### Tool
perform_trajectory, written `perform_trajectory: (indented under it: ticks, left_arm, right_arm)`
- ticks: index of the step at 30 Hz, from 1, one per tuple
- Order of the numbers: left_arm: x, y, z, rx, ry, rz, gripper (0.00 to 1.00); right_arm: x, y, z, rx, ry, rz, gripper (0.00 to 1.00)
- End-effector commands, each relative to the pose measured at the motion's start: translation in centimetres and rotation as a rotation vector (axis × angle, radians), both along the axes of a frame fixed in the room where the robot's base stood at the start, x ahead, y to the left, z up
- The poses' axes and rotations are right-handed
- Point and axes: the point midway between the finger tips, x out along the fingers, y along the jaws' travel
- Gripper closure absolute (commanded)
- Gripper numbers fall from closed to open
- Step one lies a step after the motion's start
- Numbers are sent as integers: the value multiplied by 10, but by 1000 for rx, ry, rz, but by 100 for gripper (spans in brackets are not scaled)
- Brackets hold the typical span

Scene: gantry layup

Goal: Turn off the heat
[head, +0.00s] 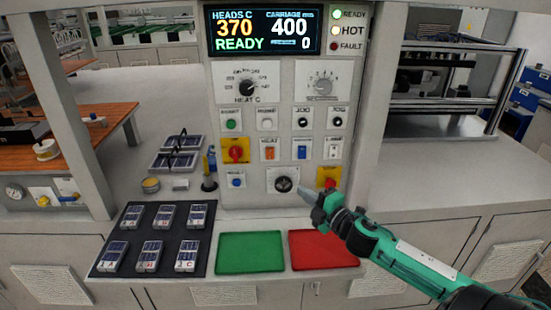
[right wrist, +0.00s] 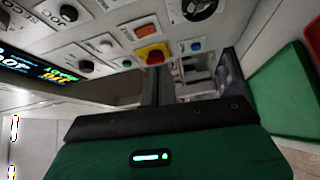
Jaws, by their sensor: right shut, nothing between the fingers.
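The control panel's display (head: 265,31) reads heads 370, carriage 400 and READY. The HEAT C dial (head: 247,87) is a black knob on a white plate below it. An orange switch (head: 269,150), its label seeming to read HEAT, sits mid-panel; an orange switch also shows in the right wrist view (right wrist: 145,32). A red knob on a yellow plate (head: 236,149) is left of it. My right gripper (head: 303,192) is shut and empty, low in front of the panel, beside the round black dial (head: 284,184). Contact cannot be told. My left gripper is out of view.
The READY lamp (head: 337,14) is green and the HOT lamp (head: 336,31) is lit; FAULT (head: 334,46) is dark red. A second red-on-yellow knob (head: 328,176) is close to my gripper. A black tray (head: 156,245), green mat (head: 250,252) and red mat (head: 322,247) lie below.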

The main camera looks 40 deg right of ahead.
Motion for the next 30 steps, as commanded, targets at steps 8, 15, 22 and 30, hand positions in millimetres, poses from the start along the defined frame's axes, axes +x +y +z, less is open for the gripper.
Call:
perform_trajectory:
  ticks: [8,15,22,30]
  left_arm:
    - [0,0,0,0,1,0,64]
    - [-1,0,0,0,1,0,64]
    - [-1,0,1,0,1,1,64]
    - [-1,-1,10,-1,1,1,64]
  right_arm:
    - [12,-3,29,-172,-62,128,100]
    - [13,-2,30,-180,-64,136,100]
    - [15,-2,31,-178,-64,136,100]
    - [35,3,35,-178,-66,134,100]
